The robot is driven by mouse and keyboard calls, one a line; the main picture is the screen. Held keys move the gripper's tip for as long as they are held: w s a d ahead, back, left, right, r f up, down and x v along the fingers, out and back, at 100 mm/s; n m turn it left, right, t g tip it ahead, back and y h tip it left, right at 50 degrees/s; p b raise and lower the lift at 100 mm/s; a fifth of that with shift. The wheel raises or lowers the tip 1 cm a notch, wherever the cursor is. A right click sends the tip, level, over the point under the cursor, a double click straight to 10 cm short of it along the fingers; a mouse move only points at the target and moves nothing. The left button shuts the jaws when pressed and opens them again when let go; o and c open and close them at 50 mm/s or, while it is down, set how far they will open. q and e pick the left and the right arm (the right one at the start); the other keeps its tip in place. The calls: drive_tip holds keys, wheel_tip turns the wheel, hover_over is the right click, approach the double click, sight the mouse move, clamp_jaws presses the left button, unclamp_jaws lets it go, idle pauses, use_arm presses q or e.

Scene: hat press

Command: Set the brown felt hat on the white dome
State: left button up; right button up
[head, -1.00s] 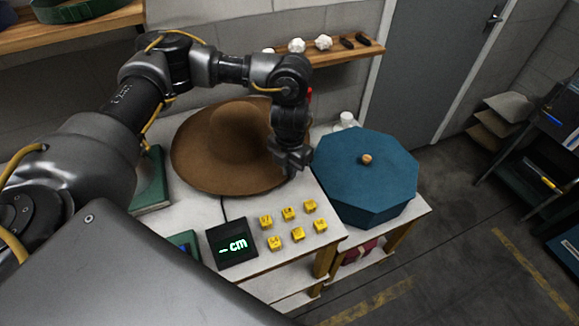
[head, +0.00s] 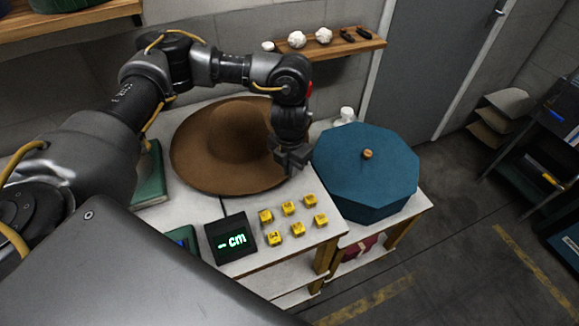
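The brown felt hat (head: 205,160) is at the back of the white worktop, crown up, with its wide brim spread around it. My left gripper (head: 293,163) points down at the hat's right brim edge. Its fingers are small and dark, and I cannot tell whether they are shut on the brim or only beside it. The white dome is not visible, and I cannot tell whether it is under the hat. My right gripper is out of view.
A blue octagonal box (head: 365,175) with a wooden knob stands right of the hat. Several yellow blocks (head: 288,208) and a black "cm" display (head: 231,238) are in front. A green box (head: 150,180) is left, and a wall shelf (head: 345,45) is behind.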

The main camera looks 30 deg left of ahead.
use_arm(q)
drive_tip(key=o, duration=0.5)
wheel_tip(320, 180, up, 11)
drive_tip(key=shift+f+b, duration=0.1)
drive_tip(key=shift+b, duration=0.35)
